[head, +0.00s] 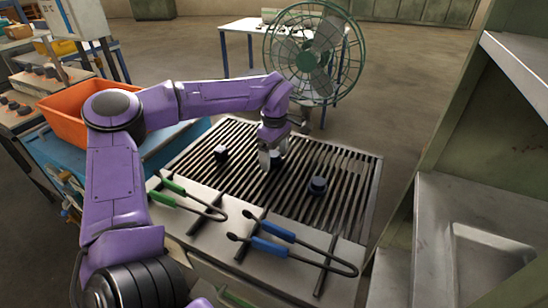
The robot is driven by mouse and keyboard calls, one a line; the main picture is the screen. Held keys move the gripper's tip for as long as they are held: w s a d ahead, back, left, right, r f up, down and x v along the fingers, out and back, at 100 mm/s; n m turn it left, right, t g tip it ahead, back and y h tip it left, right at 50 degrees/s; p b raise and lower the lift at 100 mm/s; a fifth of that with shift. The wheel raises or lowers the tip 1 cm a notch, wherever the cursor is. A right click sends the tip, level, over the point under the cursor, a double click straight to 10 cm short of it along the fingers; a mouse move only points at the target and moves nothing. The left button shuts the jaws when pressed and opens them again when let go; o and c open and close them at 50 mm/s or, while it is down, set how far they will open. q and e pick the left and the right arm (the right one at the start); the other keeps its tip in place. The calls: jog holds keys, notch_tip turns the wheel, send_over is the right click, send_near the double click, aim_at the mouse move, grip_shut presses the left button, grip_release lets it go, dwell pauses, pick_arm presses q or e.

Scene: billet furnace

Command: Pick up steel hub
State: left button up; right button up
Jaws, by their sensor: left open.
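My left gripper (272,161) is open and points down over the slatted cooling rack (345,165). A small dark round piece (277,167) lies at its fingertips, partly hidden by them; I cannot tell whether the fingers touch it. A second dark, round, hub-like piece (317,186) with a narrower top stands on the rack to the right of the gripper. A small dark brown block-like piece (220,153) lies on the rack to the left. I cannot tell for certain which piece is the steel hub. My right gripper is not in view.
Green-handled tongs (185,200) and blue-handled tongs (290,240) lie on the light ledge in front of the rack. A green caged fan (312,55) stands behind it. An orange bin (62,112) is at left, a metal sink (490,262) at right.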

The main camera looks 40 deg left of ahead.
pick_arm(q)
jog(key=shift+f, duration=0.2)
jog(key=c, duration=1.5)
jog(key=shift+r, duration=0.15)
